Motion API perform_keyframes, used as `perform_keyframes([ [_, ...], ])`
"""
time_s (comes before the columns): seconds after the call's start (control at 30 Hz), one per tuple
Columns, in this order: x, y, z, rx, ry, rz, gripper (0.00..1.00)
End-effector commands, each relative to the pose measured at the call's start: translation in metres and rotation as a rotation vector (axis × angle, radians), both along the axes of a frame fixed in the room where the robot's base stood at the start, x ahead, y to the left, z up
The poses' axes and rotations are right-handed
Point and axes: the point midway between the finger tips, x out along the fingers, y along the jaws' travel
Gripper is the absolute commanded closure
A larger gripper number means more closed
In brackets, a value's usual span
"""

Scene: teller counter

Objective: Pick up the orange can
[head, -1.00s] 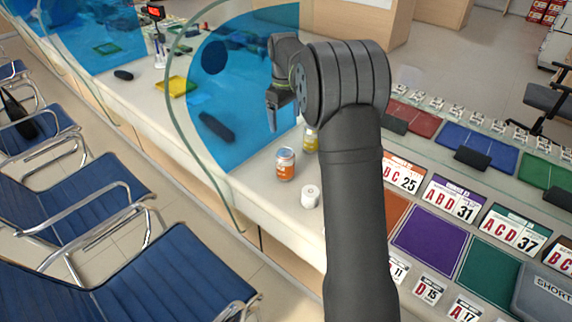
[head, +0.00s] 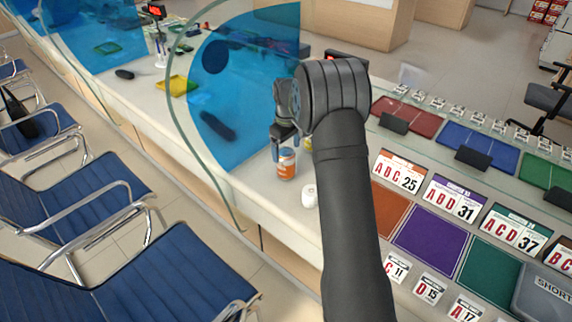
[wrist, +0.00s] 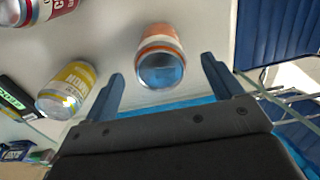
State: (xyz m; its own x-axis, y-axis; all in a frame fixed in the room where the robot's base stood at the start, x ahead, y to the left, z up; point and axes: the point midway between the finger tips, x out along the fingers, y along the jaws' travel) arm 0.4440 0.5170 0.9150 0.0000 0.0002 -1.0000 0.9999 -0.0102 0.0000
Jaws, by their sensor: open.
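The orange can (head: 287,168) stands upright on the pale counter, with an orange and white label and a silvery top. In the wrist view the orange can (wrist: 160,40) lies ahead of my gripper (wrist: 162,68), roughly centred between the fingertips, with a gap on each side. The fingers are spread and nothing is held. In the head view my gripper (head: 284,142) is just behind and above the can, one finger beside its left edge; the other fingertip is hard to make out.
A yellow can (wrist: 68,88) stands near, partly hidden by my arm in the head view (head: 308,144). A red can (wrist: 38,9) shows at the wrist view's corner. A white cylinder (head: 310,196) stands nearer. A blue-tinted glass screen (head: 235,95) rises left of my gripper.

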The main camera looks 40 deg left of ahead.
Motion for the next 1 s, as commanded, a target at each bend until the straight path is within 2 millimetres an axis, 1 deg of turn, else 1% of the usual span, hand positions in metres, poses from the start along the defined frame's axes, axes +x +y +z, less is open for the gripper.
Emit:
perform_keyframes([
  [0.2,0.0,0.001,-0.031,-0.002,0.002,0.0,0.15],
  [0.3,0.0,0.001,-0.044,-0.002,0.001,0.0,0.15],
  [0.4,0.0,0.001,-0.048,0.0,0.0,0.0,0.15],
  [0.53,0.001,0.001,-0.048,0.0,0.0,0.0,0.15],
  [0.57,0.001,0.001,-0.047,0.0,0.0,0.0,0.17],
  [0.6,0.001,0.001,-0.047,0.0,0.0,0.0,0.25],
  [0.67,0.001,0.001,-0.047,0.0,0.0,0.0,0.37],
  [0.7,0.001,0.001,-0.047,0.0,0.0,0.0,0.45],
  [0.77,0.001,0.001,-0.047,0.0,0.0,0.0,0.56],
  [0.8,0.001,0.001,-0.047,0.0,0.0,0.0,0.64],
  [0.87,0.001,0.001,-0.047,0.0,0.0,0.0,0.75],
  [1.0,0.001,0.002,-0.046,0.001,-0.001,0.0,0.75],
])
